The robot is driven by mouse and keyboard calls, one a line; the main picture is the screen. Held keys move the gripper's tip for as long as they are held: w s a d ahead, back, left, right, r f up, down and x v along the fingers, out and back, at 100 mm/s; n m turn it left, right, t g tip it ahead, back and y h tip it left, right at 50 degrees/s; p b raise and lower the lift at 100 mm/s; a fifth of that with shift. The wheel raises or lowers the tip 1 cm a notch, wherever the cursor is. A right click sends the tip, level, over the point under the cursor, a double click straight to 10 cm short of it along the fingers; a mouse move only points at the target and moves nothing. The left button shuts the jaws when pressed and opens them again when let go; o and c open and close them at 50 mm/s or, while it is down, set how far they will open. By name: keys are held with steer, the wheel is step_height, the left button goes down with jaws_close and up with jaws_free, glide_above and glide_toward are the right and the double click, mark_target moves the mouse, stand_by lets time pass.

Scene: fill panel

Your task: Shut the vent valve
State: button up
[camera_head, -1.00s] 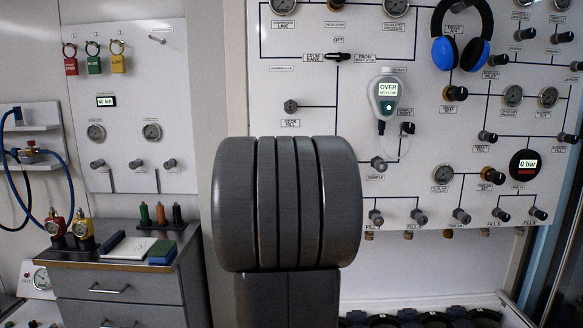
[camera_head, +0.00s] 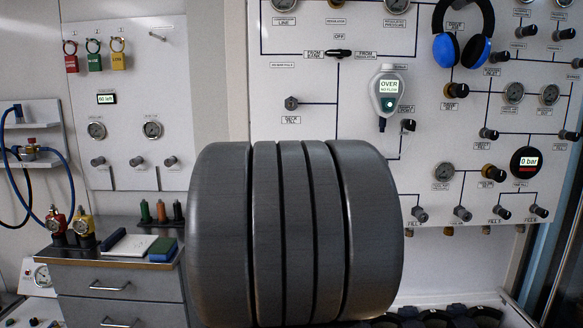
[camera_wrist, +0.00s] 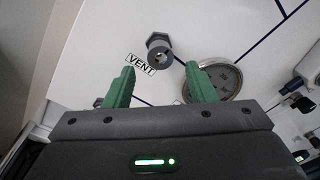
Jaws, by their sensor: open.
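The vent valve (camera_wrist: 158,42) shows in the wrist view as a small dark grey knob on the white panel, beside a tilted "VENT" label (camera_wrist: 141,65). My gripper (camera_wrist: 160,69) has two green fingers spread apart with nothing between them. The knob appears just beyond the fingertips, roughly in line with the gap; I see no contact. In the head view I cannot make out the vent valve or my gripper; my large grey arm link covers the lower middle of the panel.
A round gauge (camera_wrist: 222,80) lies partly behind the right finger in the wrist view. The white panel (camera_head: 300,130) carries several knobs, an "OVER" meter (camera_head: 388,92) and blue headphones (camera_head: 463,35).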

steer(key=s, duration=0.8)
steer(key=shift+a+p, duration=0.3)
steer(key=shift+f, duration=0.1)
steer(key=w, duration=0.9)
steer(key=w+d, duration=0.1)
steer(key=w, duration=0.3)
steer(key=shift+w, duration=0.4)
